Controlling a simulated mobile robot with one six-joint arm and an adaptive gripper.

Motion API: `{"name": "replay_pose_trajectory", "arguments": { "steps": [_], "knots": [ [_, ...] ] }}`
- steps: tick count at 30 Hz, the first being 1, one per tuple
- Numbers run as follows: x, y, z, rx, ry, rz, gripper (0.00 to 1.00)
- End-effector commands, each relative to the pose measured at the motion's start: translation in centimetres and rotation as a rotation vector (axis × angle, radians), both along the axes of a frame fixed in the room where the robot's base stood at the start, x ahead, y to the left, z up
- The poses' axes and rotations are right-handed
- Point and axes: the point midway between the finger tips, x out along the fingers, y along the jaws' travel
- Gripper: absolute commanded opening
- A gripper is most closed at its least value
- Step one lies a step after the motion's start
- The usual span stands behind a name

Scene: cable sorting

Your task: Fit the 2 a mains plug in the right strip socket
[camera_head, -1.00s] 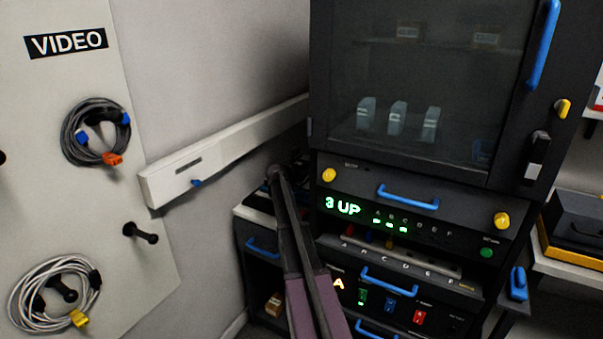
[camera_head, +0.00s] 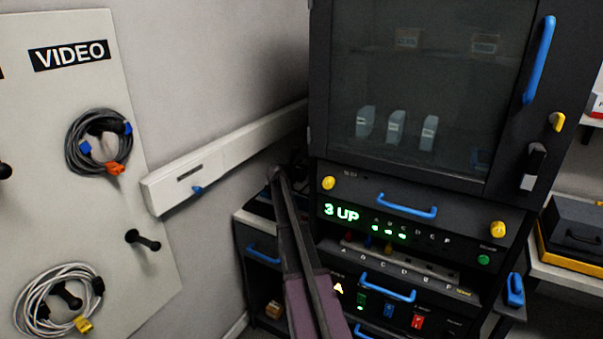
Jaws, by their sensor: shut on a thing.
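My arm's dark links with purple lower sections rise from the bottom middle in the head view and meet at a dark joint. No jaws can be made out, so I cannot see my gripper or what it holds. No mains plug can be clearly picked out. A dark lettered strip (camera_head: 440,280), marked A to F, sits in the rack with small coloured pieces at its left part; its sockets are too small to tell apart. Above it, a green display (camera_head: 341,212) reads "3 UP", with green lights under A, B and C.
A glass-fronted cabinet (camera_head: 415,80) tops the rack, with blue handles and yellow knobs. White trunking (camera_head: 225,160) runs along the wall. The VIDEO board (camera_head: 125,200) holds a grey cable coil (camera_head: 72,150) and a white one (camera_head: 22,300). A low dark unit (camera_head: 262,270) stands left of the rack.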

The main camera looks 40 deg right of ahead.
Motion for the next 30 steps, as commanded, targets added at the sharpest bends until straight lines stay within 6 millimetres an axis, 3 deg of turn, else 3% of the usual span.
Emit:
{"name": "replay_pose_trajectory", "arguments": {
  "steps": [30],
  "knots": [
    [0.0, 0.0, 2.9, 0.000, 0.000, 0.000, 0.08]
  ]
}}
